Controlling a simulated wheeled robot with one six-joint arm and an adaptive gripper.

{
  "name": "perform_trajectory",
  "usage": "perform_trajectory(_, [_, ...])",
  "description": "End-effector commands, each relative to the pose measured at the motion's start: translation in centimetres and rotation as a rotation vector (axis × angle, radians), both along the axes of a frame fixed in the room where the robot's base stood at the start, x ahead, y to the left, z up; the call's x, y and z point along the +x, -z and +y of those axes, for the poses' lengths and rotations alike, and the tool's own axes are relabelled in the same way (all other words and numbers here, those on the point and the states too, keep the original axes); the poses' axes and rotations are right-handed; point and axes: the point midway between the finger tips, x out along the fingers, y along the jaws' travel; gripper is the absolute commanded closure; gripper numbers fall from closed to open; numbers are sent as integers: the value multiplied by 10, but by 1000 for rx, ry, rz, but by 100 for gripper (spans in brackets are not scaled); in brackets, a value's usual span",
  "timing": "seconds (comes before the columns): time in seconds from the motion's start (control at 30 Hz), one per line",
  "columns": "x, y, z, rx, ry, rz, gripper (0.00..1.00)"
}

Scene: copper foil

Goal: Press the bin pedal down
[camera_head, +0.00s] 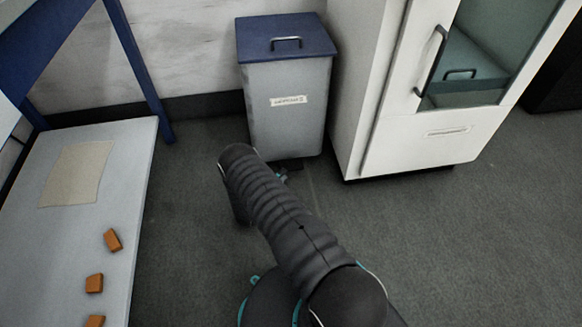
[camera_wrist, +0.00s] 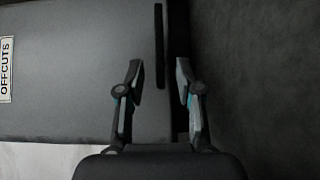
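The grey bin (camera_head: 285,115) with a blue lid (camera_head: 285,36) stands upright on the floor at the back, its lid closed. Its label reads OFFCUTS in the wrist view (camera_wrist: 6,70), where the bin appears turned on its side. A dark narrow bar, which looks like the pedal (camera_wrist: 158,30), shows by the bin's lower edge. My gripper (camera_wrist: 160,68) is open, its two fingers apart, with the bar's end seen between them. I cannot tell whether they touch it. In the head view my arm hides most of the gripper and the pedal.
A white cabinet (camera_head: 425,145) with a glass door stands close to the bin's right. At left is a pale low surface (camera_head: 60,250) with a beige sheet (camera_head: 75,173), several orange-brown blocks (camera_head: 113,240) and a blue frame leg (camera_head: 142,75). The right floor is clear.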

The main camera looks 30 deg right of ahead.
Motion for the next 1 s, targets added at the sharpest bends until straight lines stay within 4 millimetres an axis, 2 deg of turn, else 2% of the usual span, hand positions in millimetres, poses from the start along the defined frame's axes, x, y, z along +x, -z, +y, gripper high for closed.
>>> perform_trajectory(0.1, [10, 1, -21, 1, 4, -2, 65])
perform_trajectory(0.3, [24, 1, -46, 0, 3, -1, 65])
perform_trajectory(0.5, [31, 0, -57, 0, 1, 1, 65])
perform_trajectory(0.8, [32, 0, -59, 0, 0, 1, 65])
perform_trajectory(0.83, [32, 0, -59, 0, 0, 1, 70])
perform_trajectory(0.93, [32, 0, -59, 0, 0, 1, 95])
perform_trajectory(0.97, [32, 0, -59, 0, 0, 1, 100])
perform_trajectory(1.0, [32, 0, -59, 0, 0, 1, 100])
